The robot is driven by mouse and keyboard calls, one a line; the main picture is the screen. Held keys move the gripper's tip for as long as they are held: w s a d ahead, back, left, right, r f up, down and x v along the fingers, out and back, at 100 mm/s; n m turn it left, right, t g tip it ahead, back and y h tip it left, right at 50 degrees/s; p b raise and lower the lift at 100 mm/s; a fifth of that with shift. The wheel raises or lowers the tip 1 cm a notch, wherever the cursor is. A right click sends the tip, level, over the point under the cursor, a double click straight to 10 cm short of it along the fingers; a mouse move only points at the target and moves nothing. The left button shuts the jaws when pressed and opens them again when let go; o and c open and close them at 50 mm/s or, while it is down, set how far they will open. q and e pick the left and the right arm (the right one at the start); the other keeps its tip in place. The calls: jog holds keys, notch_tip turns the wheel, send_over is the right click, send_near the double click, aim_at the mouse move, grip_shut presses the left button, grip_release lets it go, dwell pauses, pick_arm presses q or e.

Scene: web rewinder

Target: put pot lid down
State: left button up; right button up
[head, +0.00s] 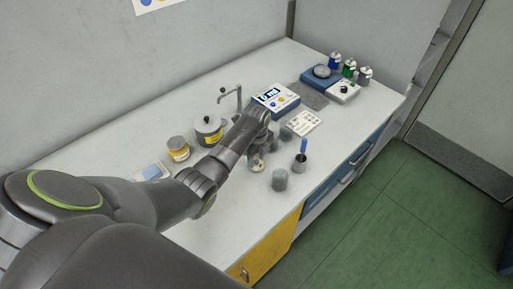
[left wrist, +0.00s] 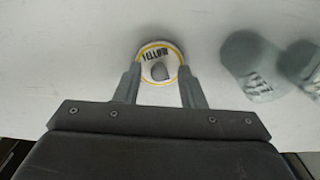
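A small round lid (left wrist: 161,55) lies under my left gripper. It is white with a yellow ring, the word YELLOW and a grey knob. It also shows in the head view (head: 257,165), low over or on the white counter. My left gripper (left wrist: 160,72) has its two fingers apart on either side of the lid, with a gap on both sides of the knob. Whether the fingertips touch the rim cannot be told. A yellow-labelled grey pot (head: 208,133) with a knobbed lid stands left of my left gripper. My right gripper is not in view.
A yellow-banded jar (head: 178,149) stands on the counter (head: 110,165) to the left. Grey cups (head: 279,180) and a holder with a blue-handled tool (head: 301,162) stand close on the right. A blue-white device (head: 275,98) and small bottles (head: 349,67) are behind.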

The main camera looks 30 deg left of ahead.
aim_at(256, 160)
pick_arm(q)
notch_tip(256, 160, up, 12)
jog(key=b, duration=0.1)
jog(key=shift+f, duration=0.2)
dwell(0.5)
